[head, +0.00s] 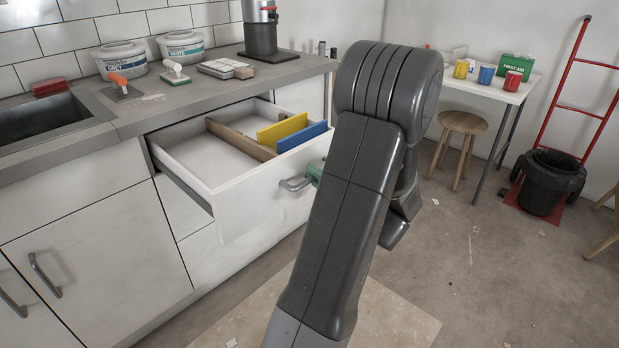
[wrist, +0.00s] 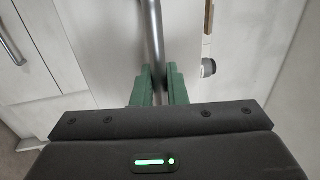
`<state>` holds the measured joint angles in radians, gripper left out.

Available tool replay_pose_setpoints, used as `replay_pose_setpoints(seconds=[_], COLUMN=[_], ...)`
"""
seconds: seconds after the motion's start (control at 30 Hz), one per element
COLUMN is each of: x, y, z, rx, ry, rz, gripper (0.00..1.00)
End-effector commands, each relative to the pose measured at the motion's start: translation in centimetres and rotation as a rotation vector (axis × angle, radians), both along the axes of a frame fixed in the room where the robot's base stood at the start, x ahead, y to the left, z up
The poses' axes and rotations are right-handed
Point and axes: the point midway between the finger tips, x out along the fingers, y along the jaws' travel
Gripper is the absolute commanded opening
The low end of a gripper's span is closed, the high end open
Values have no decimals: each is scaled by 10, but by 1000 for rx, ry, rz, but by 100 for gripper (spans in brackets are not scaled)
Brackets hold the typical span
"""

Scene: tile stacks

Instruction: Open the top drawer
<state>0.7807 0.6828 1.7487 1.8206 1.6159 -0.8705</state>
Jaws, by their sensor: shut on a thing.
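The top drawer (head: 262,199) stands well open, pulled out from under the grey counter. Inside it are a wooden divider (head: 238,139), a yellow tile (head: 282,130) and a blue tile (head: 303,137). My gripper (head: 316,175) is at the drawer's metal bar handle (head: 292,184), partly hidden behind my arm. In the wrist view my green gripper fingers (wrist: 160,85) stand on both sides of the handle bar (wrist: 155,40) and are shut on it.
The counter (head: 120,115) bears two white tubs, a trowel, a float and stacked tiles, with a sink at left. At right are a stool (head: 463,124), a white table (head: 480,90) with coloured cups, and a black bin (head: 548,180). The floor between is mostly free.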

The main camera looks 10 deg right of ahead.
Motion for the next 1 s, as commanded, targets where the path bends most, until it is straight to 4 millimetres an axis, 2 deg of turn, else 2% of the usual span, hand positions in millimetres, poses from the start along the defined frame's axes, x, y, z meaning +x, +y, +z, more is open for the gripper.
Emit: replay_pose_setpoints(seconds=[0.53,0.57,0.6,0.63,1.0], x=[-5,-5,-5,-5,-9], y=[-3,-3,-3,-3,-7], z=[-1,0,0,0,-1], rx=[-1,-1,-1,-1,0], ry=[1,1,1,1,1], rz=[0,0,0,0,-2], gripper=[0,18,26,29,29])
